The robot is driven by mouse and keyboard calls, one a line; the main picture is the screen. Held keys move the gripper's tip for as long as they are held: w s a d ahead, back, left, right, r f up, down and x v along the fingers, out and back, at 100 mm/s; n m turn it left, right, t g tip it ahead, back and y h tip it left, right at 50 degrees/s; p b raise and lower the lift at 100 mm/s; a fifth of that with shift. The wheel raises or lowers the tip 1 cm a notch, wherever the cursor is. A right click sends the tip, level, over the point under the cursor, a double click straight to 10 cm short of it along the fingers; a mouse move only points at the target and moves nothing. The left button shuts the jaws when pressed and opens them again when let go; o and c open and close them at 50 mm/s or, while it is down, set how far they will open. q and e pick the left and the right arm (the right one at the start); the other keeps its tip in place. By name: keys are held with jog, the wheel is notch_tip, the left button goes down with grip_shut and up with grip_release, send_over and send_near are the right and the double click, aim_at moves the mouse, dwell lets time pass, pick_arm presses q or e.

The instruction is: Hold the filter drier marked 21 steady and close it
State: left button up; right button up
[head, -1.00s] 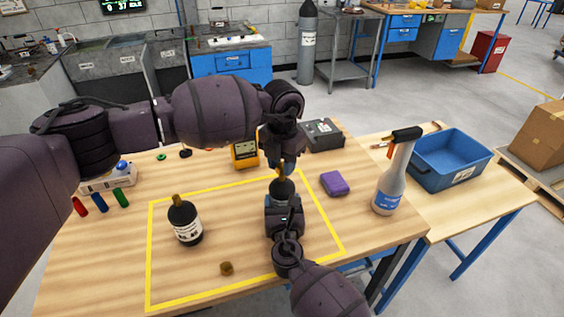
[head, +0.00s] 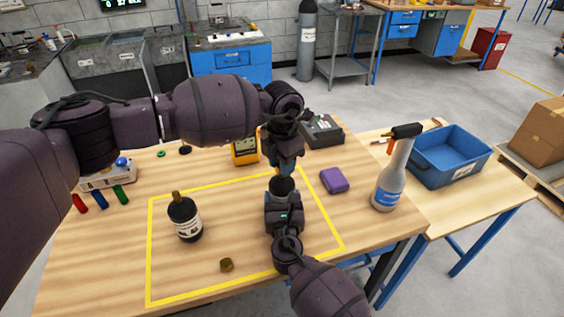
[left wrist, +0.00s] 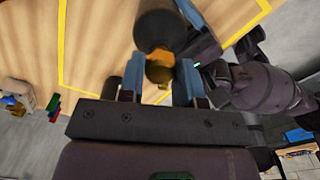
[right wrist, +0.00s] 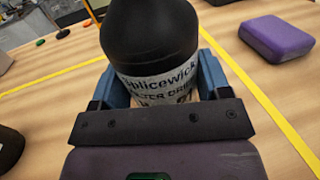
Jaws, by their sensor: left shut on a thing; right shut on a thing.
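A black filter drier (head: 282,187) stands upright inside the yellow outline. Its label reads "Splicewick" and "filter drier" in the right wrist view (right wrist: 160,80); no number is readable. My right gripper (head: 284,205) is shut around its body. My left gripper (head: 284,168) is directly above its top, shut on a small brass cap (left wrist: 159,73). The drier's copper stub (left wrist: 160,54) is right at the cap in the left wrist view; I cannot tell whether the cap is seated. A second black drier (head: 185,220) with a copper stub stands to the left, its number unreadable.
Another brass cap (head: 227,265) lies near the front edge. A purple block (head: 334,181), a spray bottle (head: 391,180) and a blue bin (head: 450,158) are to the right. A yellow meter (head: 245,150) stands behind. The outlined area between the two driers is clear.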

pick_arm(q)
jog(key=m, duration=1.1)
jog(key=shift+m, duration=0.3)
jog(key=m, duration=0.5)
jog(key=shift+m, duration=0.4)
jog(key=m, duration=1.9)
jog(key=o, duration=0.9)
